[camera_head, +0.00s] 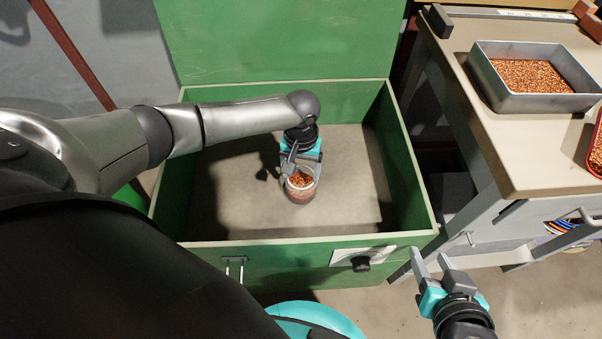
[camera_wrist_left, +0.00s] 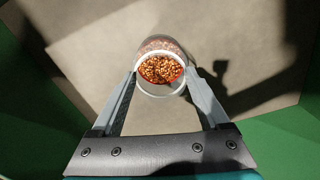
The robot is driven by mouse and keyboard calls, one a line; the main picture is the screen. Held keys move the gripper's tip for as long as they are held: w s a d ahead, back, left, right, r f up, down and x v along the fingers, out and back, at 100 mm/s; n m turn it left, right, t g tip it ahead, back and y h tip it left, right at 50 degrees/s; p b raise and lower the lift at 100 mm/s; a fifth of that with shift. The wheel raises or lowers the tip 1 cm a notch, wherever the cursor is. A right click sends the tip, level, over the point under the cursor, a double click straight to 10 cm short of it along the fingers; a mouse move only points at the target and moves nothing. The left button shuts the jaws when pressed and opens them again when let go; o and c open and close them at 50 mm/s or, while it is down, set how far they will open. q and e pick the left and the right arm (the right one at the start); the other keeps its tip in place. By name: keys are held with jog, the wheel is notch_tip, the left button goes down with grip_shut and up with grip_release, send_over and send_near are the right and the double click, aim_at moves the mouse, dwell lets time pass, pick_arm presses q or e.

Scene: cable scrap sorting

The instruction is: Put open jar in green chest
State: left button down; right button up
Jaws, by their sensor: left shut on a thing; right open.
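The green chest (camera_head: 300,243) stands open in the middle of the head view, its lid (camera_head: 275,40) raised at the back. My left gripper (camera_head: 300,173) reaches down inside the chest walls and is shut on the open jar (camera_head: 302,194). The jar is clear, without a lid, and holds copper-coloured bits. In the left wrist view the jar (camera_wrist_left: 160,85) sits between the two fingertips (camera_wrist_left: 160,88). Whether its base touches the chest floor I cannot tell. My right gripper (camera_head: 432,268) is open and empty, outside the chest near its front right corner.
A workbench (camera_head: 510,150) stands to the right of the chest. On it are a grey metal tray (camera_head: 530,102) of copper bits and a red-rimmed container (camera_head: 597,160) at the picture's edge. The chest floor (camera_head: 240,210) around the jar looks bare.

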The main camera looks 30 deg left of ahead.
pick_arm(q)
jog(key=shift+f, duration=0.2)
pick_arm(e)
jog(key=shift+w+a, duration=0.2)
jog(key=shift+a, duration=0.15)
pick_arm(q)
jog(key=shift+f, duration=0.15)
grip_release()
pick_arm(e)
jog(key=s+d+g+h+p, duration=0.2)
jog(key=s+d+g+p, duration=0.2)
jog(key=s+d+g, duration=0.15)
pick_arm(q)
notch_tip(320, 180, up, 12)
jog(key=p, duration=0.2)
jog(key=shift+p, duration=0.4)
pick_arm(e)
notch_tip(320, 180, down, 8)
jog(key=shift+d+r, duration=0.15)
jog(key=shift+d, duration=0.25)
